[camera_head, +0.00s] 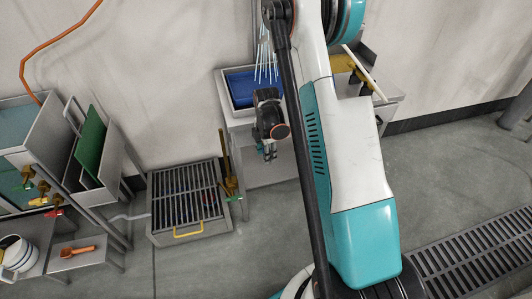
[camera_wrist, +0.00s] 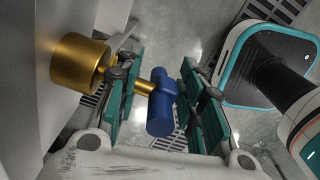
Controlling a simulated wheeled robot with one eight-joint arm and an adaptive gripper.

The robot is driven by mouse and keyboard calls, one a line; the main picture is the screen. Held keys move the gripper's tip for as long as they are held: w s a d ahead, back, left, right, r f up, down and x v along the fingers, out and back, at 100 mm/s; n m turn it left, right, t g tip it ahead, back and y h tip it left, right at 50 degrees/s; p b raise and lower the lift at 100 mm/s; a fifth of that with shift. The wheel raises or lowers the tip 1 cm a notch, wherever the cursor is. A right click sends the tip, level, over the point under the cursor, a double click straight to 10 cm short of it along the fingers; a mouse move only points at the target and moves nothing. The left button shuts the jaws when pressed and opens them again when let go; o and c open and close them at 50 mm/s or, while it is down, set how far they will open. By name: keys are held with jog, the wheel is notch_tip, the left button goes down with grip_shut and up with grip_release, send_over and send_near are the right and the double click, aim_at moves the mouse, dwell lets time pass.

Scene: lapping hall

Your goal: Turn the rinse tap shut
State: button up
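A brass tap body (camera_wrist: 80,62) with a brass stem and a blue T-shaped handle (camera_wrist: 161,105) shows close up in the wrist view. My gripper (camera_wrist: 162,92) is open, with its green-padded fingers to the left and right of the handle. I see a gap between the handle and the right finger. The brass stem passes by the left finger, and I cannot tell if they touch. In the head view my gripper (camera_head: 269,154) hangs in front of the sink stand at the back wall. The blue handle cannot be made out there.
A blue basin (camera_head: 242,87) tops the sink stand. A grated box (camera_head: 188,196) with a yellow handle is on the floor. Left stand a green board (camera_head: 90,147), a red-handled tap (camera_head: 54,212) and an orange tool (camera_head: 77,251). A floor grate (camera_head: 475,255) lies right.

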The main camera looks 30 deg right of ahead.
grip_shut()
jog(key=shift+y, duration=0.4)
jog(key=t+y, duration=0.1)
jog(key=y, duration=0.2)
jog(key=shift+a+y, duration=0.1)
jog(key=shift+y, duration=0.2)
jog(key=y, duration=0.1)
jog(key=t+y, duration=0.1)
jog(key=y, duration=0.2)
jog(key=shift+w+a+r, duration=0.1)
jog(key=shift+w+a, duration=0.05)
jog(key=shift+a, duration=0.1)
jog(key=t+y, duration=0.1)
jog(key=y, duration=0.3)
jog(key=shift+a+r+t+y, duration=0.2)
jog(key=shift+t+y, duration=0.1)
jog(key=shift+t, duration=0.1)
jog(key=shift+a+r+t+y, duration=0.15)
jog(key=shift+t+y, duration=0.1)
jog(key=shift+y, duration=0.6)
jog(key=shift+d+r+t+y, duration=0.1)
jog(key=shift+t+y, duration=0.15)
jog(key=shift+y, duration=0.6)
jog(key=shift+a, duration=0.1)
